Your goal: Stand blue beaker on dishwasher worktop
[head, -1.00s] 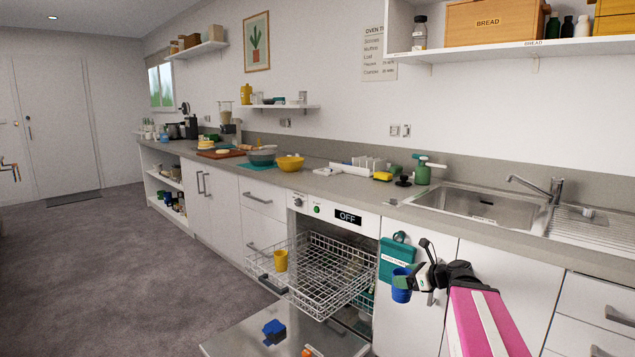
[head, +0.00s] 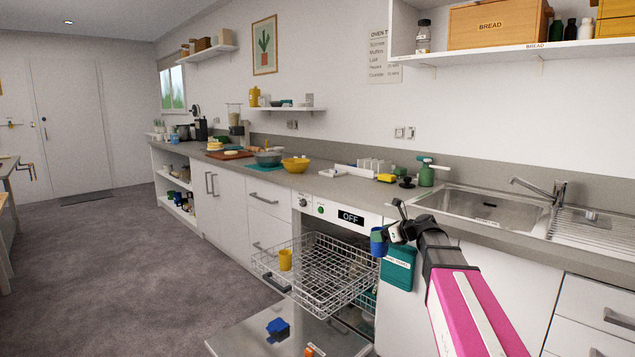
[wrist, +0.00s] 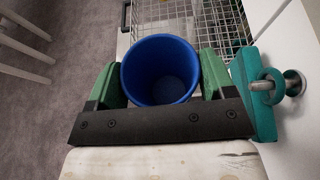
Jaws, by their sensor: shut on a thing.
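The blue beaker (head: 378,243) is held in my gripper (head: 388,236), in front of the cabinet fronts at about the height of the worktop edge. In the wrist view the beaker (wrist: 160,72) sits upright between the green fingers of my gripper (wrist: 160,80), and I look down into its open, empty inside. The dishwasher (head: 340,214) stands to the left of my gripper, with its door down and its upper rack pulled out. The grey worktop above it (head: 318,186) runs along the wall.
A yellow cup (head: 285,260) is in the pulled-out rack (head: 325,280), and a blue item (head: 277,328) lies on the open door. A teal towel (head: 398,268) hangs beside the dishwasher.

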